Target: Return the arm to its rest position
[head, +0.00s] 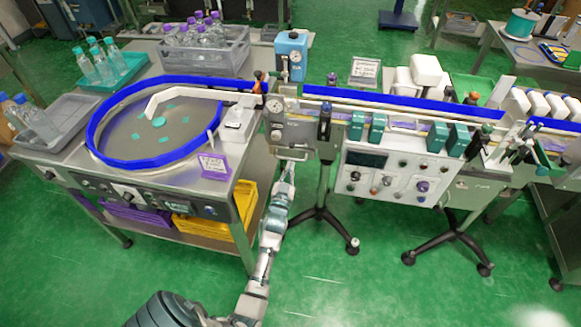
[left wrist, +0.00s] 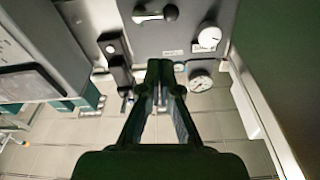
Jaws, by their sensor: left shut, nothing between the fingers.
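My left arm reaches up from the bottom of the head view to the front of the sleeve applicator (head: 300,133). My left gripper (head: 293,153) is at its far end, small and close below the grey machine housing. In the left wrist view my left gripper (left wrist: 160,68) is shut, its dark fingertips together with nothing between them. I cannot tell whether the fingers touch the panel. My right gripper is in neither view.
A round turntable with a blue rim (head: 130,163) stands on a metal table at the left. A conveyor with a blue rail (head: 400,103) runs right from the machine. A control box (head: 390,175) hangs below it. Wheeled stand legs (head: 320,215) are right of my arm. Green floor (head: 340,285) is clear in front.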

